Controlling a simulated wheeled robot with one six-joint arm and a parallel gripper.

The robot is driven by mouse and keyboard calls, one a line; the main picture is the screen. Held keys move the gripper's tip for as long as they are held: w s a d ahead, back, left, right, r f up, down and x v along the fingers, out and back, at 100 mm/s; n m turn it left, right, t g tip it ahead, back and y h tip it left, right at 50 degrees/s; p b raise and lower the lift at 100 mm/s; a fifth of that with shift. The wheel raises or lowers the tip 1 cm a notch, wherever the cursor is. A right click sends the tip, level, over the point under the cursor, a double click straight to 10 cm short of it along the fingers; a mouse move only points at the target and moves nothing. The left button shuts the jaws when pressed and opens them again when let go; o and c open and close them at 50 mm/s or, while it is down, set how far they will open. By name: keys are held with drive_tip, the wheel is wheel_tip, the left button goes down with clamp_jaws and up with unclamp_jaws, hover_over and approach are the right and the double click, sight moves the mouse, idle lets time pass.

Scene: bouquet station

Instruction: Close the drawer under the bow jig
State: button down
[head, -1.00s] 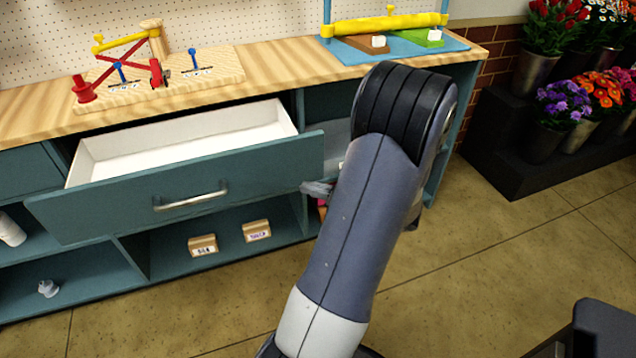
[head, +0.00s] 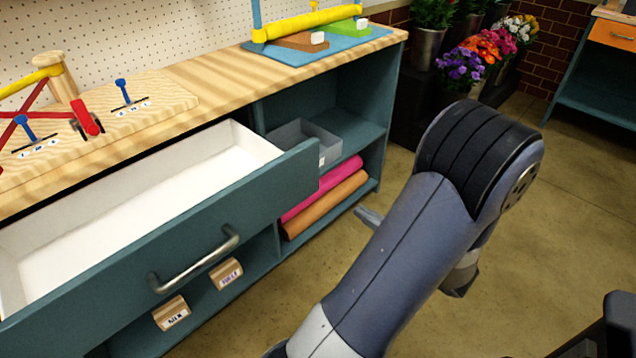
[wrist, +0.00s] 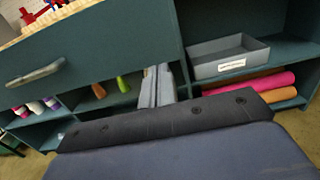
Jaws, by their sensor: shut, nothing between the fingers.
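The drawer (head: 190,210) under the bow jig stands pulled well out, with an empty-looking white inside and a silver bar handle (head: 195,262). The bow jig (head: 62,88), a wooden board with red, yellow and blue parts, sits on the bench above it and is cut off at the left edge. In the wrist view the drawer front (wrist: 100,45) and handle (wrist: 36,74) are at the upper left. My gripper (head: 366,214) shows only its tip beside my arm, right of the drawer front and apart from it. Its fingers (wrist: 158,72) are shut and empty in the wrist view.
A grey tray (head: 308,142) and pink (head: 325,188) and orange rolls (head: 328,204) lie on open shelves right of the drawer. Small labelled blocks (head: 226,272) sit on the shelf below. Flower buckets (head: 460,85) stand at the back. The floor right of my arm is clear.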

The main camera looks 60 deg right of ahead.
sight(254, 140)
drive_tip(key=b+x, duration=0.1)
drive_tip(key=x, duration=1.3)
drive_tip(key=shift+b, duration=0.3)
drive_tip(key=b+x, duration=0.1)
drive_tip(key=x, duration=1.1)
drive_tip(key=b+x, duration=0.1)
drive_tip(key=x, duration=1.1)
drive_tip(key=shift+w+a, duration=0.1)
drive_tip(key=shift+a, duration=0.1)
drive_tip(key=shift+w+d+b, duration=0.15)
drive_tip(key=shift+w+b, duration=0.2)
drive_tip(key=shift+w, duration=0.2)
drive_tip(key=shift+w+r, duration=0.1)
drive_tip(key=shift+r, duration=0.2)
